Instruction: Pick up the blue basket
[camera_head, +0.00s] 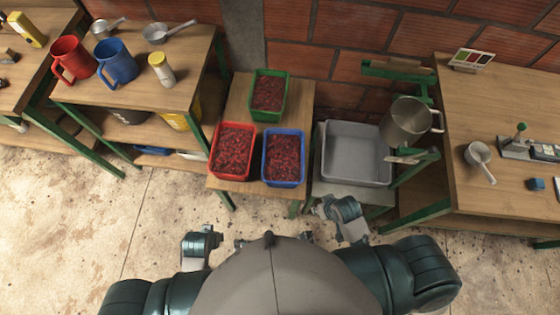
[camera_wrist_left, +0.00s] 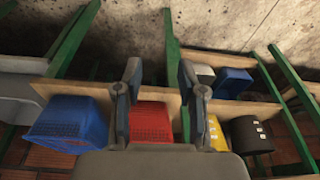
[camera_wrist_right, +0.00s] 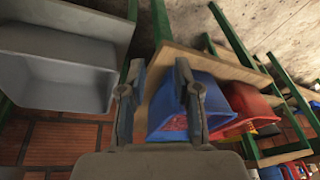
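The blue basket (camera_head: 284,180), full of dark red berries, stands upright at the front right of a small wooden table. In the left wrist view the blue basket (camera_wrist_left: 68,125) is left of my left gripper (camera_wrist_left: 160,72), whose fingers are spread and empty, with the red basket behind them. In the right wrist view the blue basket (camera_wrist_right: 182,103) is partly hidden behind a finger of my right gripper (camera_wrist_right: 159,72), whose fingers are also spread and empty. Both grippers are in front of the small table and appear clear of the basket.
A red basket (camera_head: 230,177) stands close left of the blue one, and a green basket (camera_head: 267,117) behind; both hold berries. A grey tub (camera_head: 355,153) on a stand is to the right. The floor in front is clear.

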